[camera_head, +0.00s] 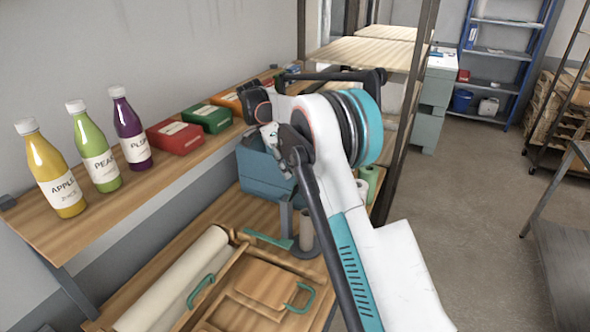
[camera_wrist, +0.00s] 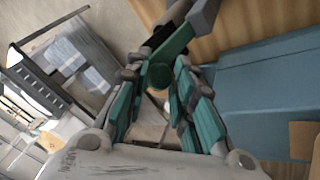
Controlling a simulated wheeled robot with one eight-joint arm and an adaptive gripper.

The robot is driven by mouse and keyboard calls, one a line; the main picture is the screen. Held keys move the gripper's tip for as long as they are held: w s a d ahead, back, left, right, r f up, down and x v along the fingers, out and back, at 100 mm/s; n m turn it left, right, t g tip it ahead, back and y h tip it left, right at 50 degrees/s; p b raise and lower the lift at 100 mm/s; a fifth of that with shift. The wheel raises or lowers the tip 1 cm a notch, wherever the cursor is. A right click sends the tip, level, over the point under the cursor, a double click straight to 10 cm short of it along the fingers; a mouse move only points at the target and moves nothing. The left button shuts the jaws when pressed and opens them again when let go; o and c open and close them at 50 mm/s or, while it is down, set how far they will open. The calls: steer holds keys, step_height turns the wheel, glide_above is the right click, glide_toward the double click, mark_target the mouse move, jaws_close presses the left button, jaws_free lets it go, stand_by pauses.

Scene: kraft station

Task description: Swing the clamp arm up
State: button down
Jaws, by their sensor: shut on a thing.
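A green clamp arm (camera_wrist: 174,43) with a rounded end shows at the top middle of the wrist view, joined to dark and grey parts at the frame's edge. My gripper (camera_wrist: 157,72) has its teal-padded fingers on both sides of the rounded end and is shut on it. In the head view my own arm covers the middle of the picture, so the grip and the clamp arm cannot be made out clearly there.
A blue box (camera_head: 258,172) stands beside my arm and shows in the wrist view (camera_wrist: 270,90). Juice bottles (camera_head: 96,150) and small boxes (camera_head: 174,136) line the shelf. A paper roll (camera_head: 180,280) lies below. Open floor (camera_head: 465,200) is at the right.

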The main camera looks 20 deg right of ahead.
steer(key=shift+w+a+f, duration=0.45)
steer(key=shift+a+f, duration=0.25)
steer(key=c, duration=1.7)
jaws_free()
steer(key=o, duration=0.4)
steer(key=shift+w+f, duration=0.1)
steer(key=shift+c, duration=0.2)
steer(key=shift+w, duration=0.2)
steer(key=shift+d+r, duration=0.2)
steer(key=shift+r, duration=0.05)
step_height(320, 180, up, 10)
